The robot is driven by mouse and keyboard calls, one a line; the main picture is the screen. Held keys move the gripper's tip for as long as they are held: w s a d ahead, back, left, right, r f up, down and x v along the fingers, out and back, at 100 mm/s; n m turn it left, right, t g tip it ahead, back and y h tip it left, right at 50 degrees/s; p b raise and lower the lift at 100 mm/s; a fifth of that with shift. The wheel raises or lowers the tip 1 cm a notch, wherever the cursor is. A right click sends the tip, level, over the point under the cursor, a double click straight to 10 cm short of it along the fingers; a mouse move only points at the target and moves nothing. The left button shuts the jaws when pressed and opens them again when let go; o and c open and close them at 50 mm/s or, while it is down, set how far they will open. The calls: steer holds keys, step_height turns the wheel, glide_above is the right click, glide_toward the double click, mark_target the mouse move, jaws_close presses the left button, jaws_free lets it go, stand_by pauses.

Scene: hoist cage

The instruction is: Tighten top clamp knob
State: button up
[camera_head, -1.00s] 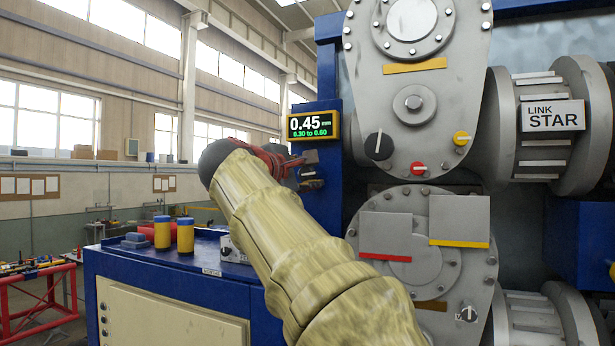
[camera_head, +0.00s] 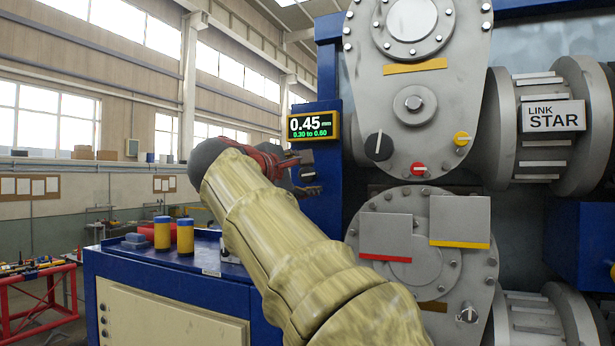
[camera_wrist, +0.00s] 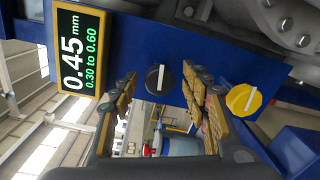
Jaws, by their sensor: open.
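A round black knob (camera_wrist: 158,80) with a white bar sits on the blue panel in the wrist view, beside the display. A yellow knob (camera_wrist: 243,100) with a white bar is on the same panel, farther from the display. I cannot tell for sure which is the top clamp knob; the black one is nearer the display. My gripper (camera_wrist: 161,74) is open, and the black knob shows between its fingers, seemingly not gripped. In the head view my gripper (camera_head: 303,176) is small and partly hidden, by the blue post under the display.
The display (camera_head: 313,126) reads 0.45 mm, with 0.30 to 0.60 below. The grey gear housing (camera_head: 415,90) carries black, red and yellow knobs to the right. A blue cabinet (camera_head: 165,300) with yellow-and-blue cylinders (camera_head: 162,233) stands below left.

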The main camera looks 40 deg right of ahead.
steer(key=v, duration=1)
steer(key=shift+a, duration=0.1)
